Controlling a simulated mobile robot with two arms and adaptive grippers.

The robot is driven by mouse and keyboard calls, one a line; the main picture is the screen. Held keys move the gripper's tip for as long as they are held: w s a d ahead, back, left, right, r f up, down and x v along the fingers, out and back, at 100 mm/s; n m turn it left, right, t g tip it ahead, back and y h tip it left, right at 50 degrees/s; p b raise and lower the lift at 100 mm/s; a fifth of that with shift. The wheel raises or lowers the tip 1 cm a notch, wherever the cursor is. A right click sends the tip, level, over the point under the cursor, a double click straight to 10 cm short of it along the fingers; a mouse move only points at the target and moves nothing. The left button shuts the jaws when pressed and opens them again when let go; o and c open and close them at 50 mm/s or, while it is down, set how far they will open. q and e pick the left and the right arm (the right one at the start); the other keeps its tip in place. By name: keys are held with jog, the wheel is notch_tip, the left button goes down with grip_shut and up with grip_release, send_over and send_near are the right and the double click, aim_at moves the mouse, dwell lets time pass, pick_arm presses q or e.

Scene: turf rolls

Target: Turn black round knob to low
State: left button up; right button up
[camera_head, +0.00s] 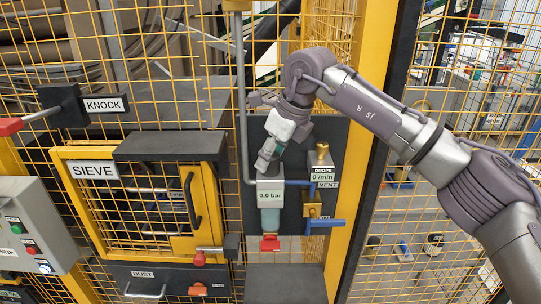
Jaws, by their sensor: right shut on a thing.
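My right gripper (267,168) reaches down from the upper right to the top of a pressure regulator (269,194) with a "0.0 bar" display. Its fingers are shut at the regulator's top, where the black round knob sits mostly hidden by them. I cannot make out the knob's marks or a "low" label. The regulator has a pale blue bowl below and a red piece at its foot. My left gripper is not in view.
Right of the regulator are a brass-topped "DROPS 0 /min" unit (322,170) and a blue-handled vent valve (325,223). A yellow-framed "SIEVE" door (95,171), a "KNOCK" lever (62,104) and a grey button box (35,225) stand left. Yellow mesh and posts surround them.

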jog(key=n, duration=0.1)
jog(key=n+p, duration=0.1)
jog(key=n+g, duration=0.1)
jog(key=shift+r+n+y+p, duration=0.25)
jog(key=shift+n+y+p, duration=0.05)
jog(key=shift+y+p, duration=0.1)
jog(key=shift+f+n+g+p, duration=0.1)
jog(key=shift+n+g+p, duration=0.9)
jog(key=shift+n, duration=1)
jog(key=o, duration=1.1)
jog(key=shift+o, duration=0.2)
